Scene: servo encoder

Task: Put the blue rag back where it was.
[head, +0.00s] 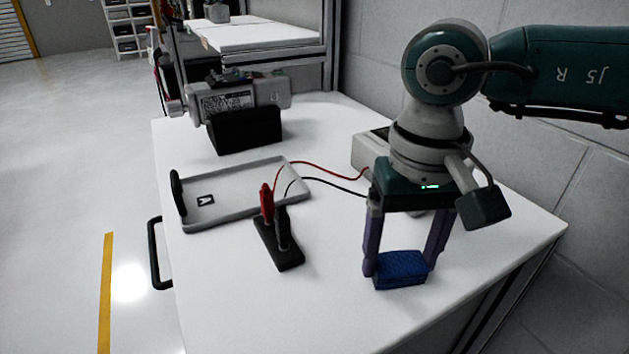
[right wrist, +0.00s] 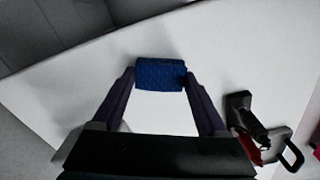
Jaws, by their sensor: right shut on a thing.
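The blue rag (head: 400,271) is a small folded, textured block near the front right of the white table (head: 330,310). My right gripper (head: 402,268) is shut on the rag, with one purple finger on each side of it. In the right wrist view, the rag (right wrist: 161,75) sits between the two fingertips (right wrist: 160,77). I cannot tell whether the rag touches the table or is slightly above it. My left gripper is not in view.
A black block with red and black plugs (head: 278,243) lies left of the rag. Red and black wires run to a grey box (head: 372,151), partly hidden behind my right arm. A grey tray (head: 240,215) and a servo on a black stand (head: 245,130) are farther back. The front table area is clear.

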